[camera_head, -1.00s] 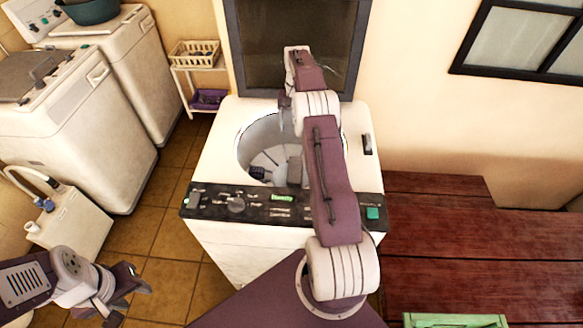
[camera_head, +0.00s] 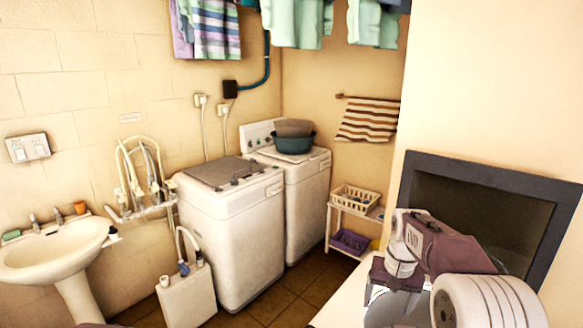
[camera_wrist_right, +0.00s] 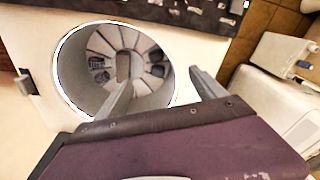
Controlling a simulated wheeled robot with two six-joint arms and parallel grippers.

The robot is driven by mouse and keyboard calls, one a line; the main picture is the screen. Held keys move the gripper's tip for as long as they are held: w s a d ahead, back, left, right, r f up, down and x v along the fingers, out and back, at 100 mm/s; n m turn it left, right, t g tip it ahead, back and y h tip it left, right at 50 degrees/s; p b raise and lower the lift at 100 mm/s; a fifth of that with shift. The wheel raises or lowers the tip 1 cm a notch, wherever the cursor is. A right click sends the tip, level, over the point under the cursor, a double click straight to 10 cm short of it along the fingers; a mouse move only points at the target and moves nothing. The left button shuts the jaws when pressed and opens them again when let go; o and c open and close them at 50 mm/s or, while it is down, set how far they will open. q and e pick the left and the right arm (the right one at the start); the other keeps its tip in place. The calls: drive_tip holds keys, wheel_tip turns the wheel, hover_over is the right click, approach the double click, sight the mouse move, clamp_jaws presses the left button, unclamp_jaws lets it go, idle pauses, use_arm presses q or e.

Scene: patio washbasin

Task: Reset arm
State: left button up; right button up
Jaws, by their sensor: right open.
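My right gripper (camera_head: 385,287) is at the lower right of the head view, over the open washing machine (camera_head: 342,302), partly hidden by its own arm. In the right wrist view my right gripper (camera_wrist_right: 160,82) has its two grey fingers spread apart with nothing between them. Beyond the fingers lies the round opening of the washer tub (camera_wrist_right: 152,48), with some dark items on its floor. The fingers look above the tub, not touching it. My left gripper is not in view.
The washer's raised dark lid (camera_head: 480,212) stands behind my right arm. Two closed washing machines (camera_head: 235,245) stand along the wall. A sink (camera_head: 55,255) is at the left. A small rack (camera_head: 345,222) holds a basket (camera_head: 356,198). Tiled floor (camera_head: 285,300) is clear between.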

drive_tip(key=s+a+f+n, duration=0.1)
drive_tip(key=s+a+f, duration=0.1)
drive_tip(key=s, duration=0.4)
drive_tip(key=s+a+f+n, duration=0.1)
drive_tip(key=s+a+f, duration=0.1)
drive_tip(key=s+f, duration=0.3)
drive_tip(key=s+a+f+n, duration=0.1)
drive_tip(key=s+f, duration=0.3)
drive_tip(key=s, duration=0.4)
drive_tip(key=shift+s+a+f, duration=0.2)
drive_tip(key=shift+s+a, duration=0.1)
drive_tip(key=shift+a, duration=0.15)
drive_tip(key=shift+s, duration=0.1)
